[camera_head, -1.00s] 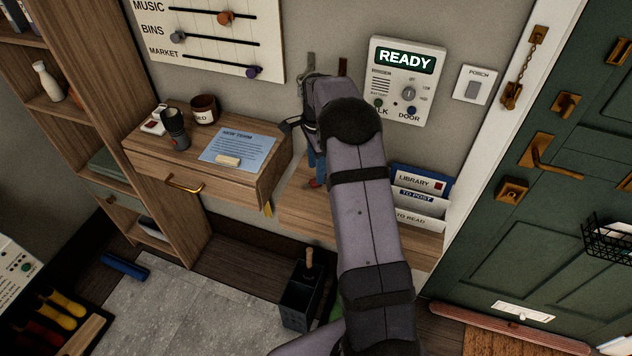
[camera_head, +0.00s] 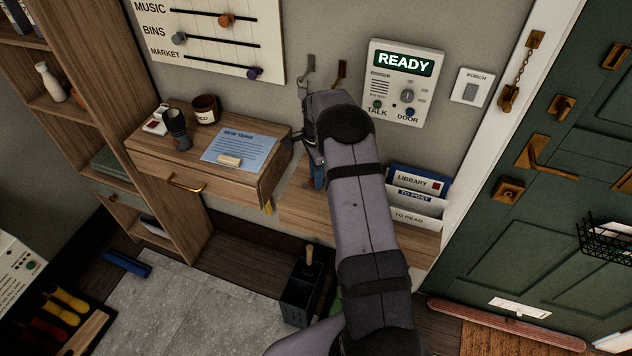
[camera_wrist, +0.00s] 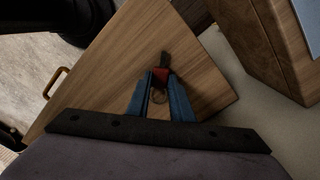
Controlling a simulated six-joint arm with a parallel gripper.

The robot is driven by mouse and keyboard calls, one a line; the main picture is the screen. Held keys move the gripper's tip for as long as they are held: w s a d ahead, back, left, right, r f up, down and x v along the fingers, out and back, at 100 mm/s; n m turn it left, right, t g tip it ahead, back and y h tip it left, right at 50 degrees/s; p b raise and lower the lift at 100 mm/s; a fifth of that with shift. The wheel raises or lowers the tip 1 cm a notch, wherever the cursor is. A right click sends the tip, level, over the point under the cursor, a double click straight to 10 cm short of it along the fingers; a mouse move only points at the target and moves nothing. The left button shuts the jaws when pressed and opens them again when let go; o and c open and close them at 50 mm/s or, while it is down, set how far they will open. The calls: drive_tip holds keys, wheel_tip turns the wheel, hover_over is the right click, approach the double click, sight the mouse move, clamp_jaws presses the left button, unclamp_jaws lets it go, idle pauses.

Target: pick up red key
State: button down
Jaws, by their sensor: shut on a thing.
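In the wrist view the blue fingers of my gripper (camera_wrist: 160,84) are shut on the red key (camera_wrist: 161,74). Its red head is between the fingertips and a dark part sticks out past them. A thin ring shows between the fingers. The wooden shelf top (camera_wrist: 110,75) is beneath; I cannot tell whether the key touches it. In the head view my gripper (camera_head: 317,176) is over the wooden shelf beside the drawer unit, and the key is hidden there.
The drawer unit (camera_head: 190,165) with a blue note (camera_head: 240,146) stands just left of my gripper. A letter rack (camera_head: 415,205) is to the right. Wall hooks (camera_head: 341,72) and an intercom panel (camera_head: 403,83) are behind. A dark stand (camera_head: 300,300) is on the floor below.

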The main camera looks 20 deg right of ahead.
drive_tip(key=shift+r, duration=0.15)
wheel_tip(320, 180, up, 28)
idle(0.9)
drive_tip(key=shift+a, duration=0.1)
idle(0.6)
